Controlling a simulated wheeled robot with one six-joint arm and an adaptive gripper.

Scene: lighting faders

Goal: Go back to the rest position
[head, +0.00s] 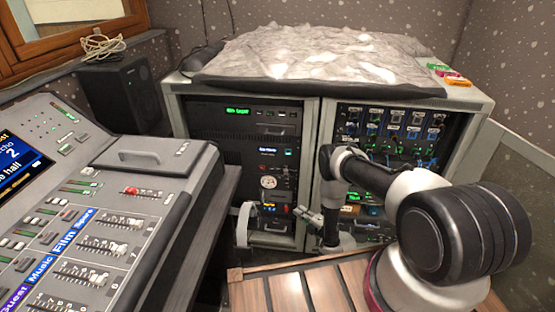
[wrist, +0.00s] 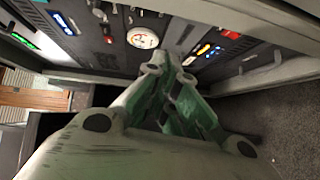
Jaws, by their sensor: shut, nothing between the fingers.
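My gripper (head: 300,212) shows small in the head view, in front of the rack, with its fingers pointing left. In the wrist view its two fingers (wrist: 172,66) come together with no object between them. They point toward the rack front with its round white gauge (wrist: 143,38); I cannot tell whether the tips touch anything. The lighting console (head: 130,215) with its rows of faders and a red-capped fader (head: 131,190) is at the left of the head view, apart from my gripper. My arm bends across the right side of the rack.
The equipment rack (head: 312,160) stands behind my gripper, with a crumpled grey cover (head: 320,58) on top. A black speaker (head: 122,92) stands at the back left. A slatted wooden surface (head: 290,290) is below. In the wrist view, bare carpet (wrist: 275,120) shows at the right.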

